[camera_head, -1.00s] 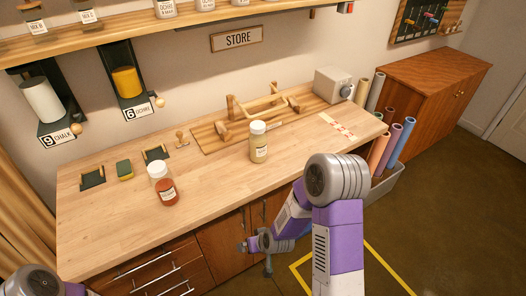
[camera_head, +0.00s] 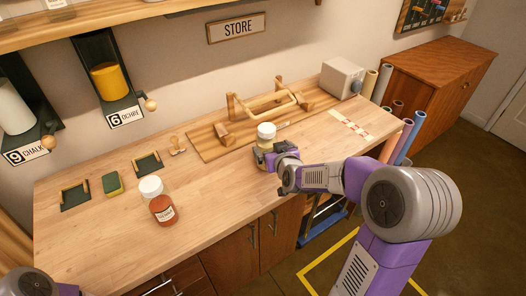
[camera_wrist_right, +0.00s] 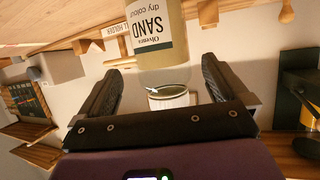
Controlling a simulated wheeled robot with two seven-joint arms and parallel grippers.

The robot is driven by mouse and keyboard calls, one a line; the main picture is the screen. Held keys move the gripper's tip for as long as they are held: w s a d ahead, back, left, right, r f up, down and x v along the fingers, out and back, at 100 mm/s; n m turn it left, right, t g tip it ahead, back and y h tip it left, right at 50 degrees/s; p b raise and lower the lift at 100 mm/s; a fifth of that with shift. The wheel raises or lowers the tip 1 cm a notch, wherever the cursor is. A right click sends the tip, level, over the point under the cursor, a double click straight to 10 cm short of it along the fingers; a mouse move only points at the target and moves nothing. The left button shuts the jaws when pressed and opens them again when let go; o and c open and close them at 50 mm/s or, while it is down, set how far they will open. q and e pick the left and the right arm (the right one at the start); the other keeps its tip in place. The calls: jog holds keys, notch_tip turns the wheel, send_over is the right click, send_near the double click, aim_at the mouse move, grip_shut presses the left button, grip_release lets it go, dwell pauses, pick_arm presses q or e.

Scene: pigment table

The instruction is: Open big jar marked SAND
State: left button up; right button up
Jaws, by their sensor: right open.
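The SAND jar (camera_head: 267,131) stands upright on the wooden worktop with its pale lid on. Its lower body is partly hidden by my right gripper (camera_head: 264,153) in the head view. In the right wrist view, the jar's label (camera_wrist_right: 157,37) reads SAND, upside down, with a pale round lid (camera_wrist_right: 168,98) below it in the picture. My right gripper also shows there (camera_wrist_right: 160,68), open, its two dark fingers on either side of the jar. Gaps show beside the jar, and I cannot tell whether a finger touches it. My left gripper is out of view.
A jar of red pigment (camera_head: 163,210) with a white lid stands left on the worktop (camera_head: 110,235). A wooden rack (camera_head: 265,105) stands behind the SAND jar. The front left worktop is clear.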

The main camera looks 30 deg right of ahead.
jog(key=b+x, duration=0.1)
jog(key=x, duration=0.4)
jog(key=shift+w+a+f, duration=0.1)
jog(key=shift+w, duration=0.1)
jog(key=c, duration=1.4)
